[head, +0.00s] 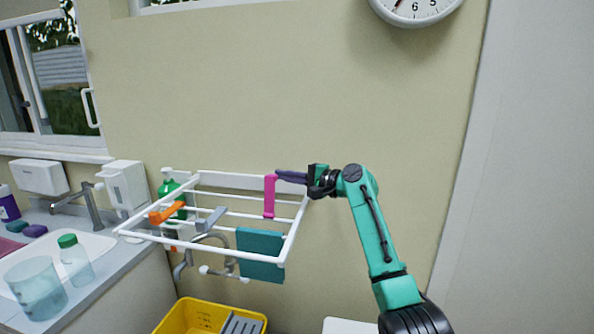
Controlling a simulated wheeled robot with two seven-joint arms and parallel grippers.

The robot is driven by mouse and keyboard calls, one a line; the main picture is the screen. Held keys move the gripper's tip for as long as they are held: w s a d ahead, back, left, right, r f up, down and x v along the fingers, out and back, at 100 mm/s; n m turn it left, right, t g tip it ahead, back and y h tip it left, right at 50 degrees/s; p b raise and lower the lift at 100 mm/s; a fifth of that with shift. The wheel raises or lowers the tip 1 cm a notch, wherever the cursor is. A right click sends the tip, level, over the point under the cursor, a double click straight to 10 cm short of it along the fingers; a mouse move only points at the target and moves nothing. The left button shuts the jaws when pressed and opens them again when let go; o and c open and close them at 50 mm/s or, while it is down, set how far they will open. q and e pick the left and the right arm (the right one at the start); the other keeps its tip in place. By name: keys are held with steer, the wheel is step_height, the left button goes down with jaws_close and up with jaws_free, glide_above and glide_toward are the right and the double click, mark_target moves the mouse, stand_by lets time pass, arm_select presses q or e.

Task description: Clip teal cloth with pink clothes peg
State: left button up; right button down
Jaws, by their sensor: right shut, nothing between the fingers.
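The pink clothes peg (269,197) stands upright at the rack's right part, seemingly on a bar behind the teal cloth. The teal cloth (261,254) hangs from a bar near the rack's front right. The peg appears apart from the cloth. My right gripper (281,175) comes in from the right with its fingers shut and empty. Its tips are beside the peg's top; I cannot tell whether they touch it. My left gripper is not in view.
The white wall rack (180,245) also carries an orange peg (167,213) and a grey peg (210,220). A yellow crate (180,317) is below.

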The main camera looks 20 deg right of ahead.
mark_target(271, 196)
steer(key=s, duration=0.1)
steer(key=s+a, duration=0.1)
steer(key=s+p, duration=0.1)
steer(key=shift+s+a+r, duration=0.1)
steer(key=shift+a+r, duration=0.2)
steer(key=shift+s, duration=0.1)
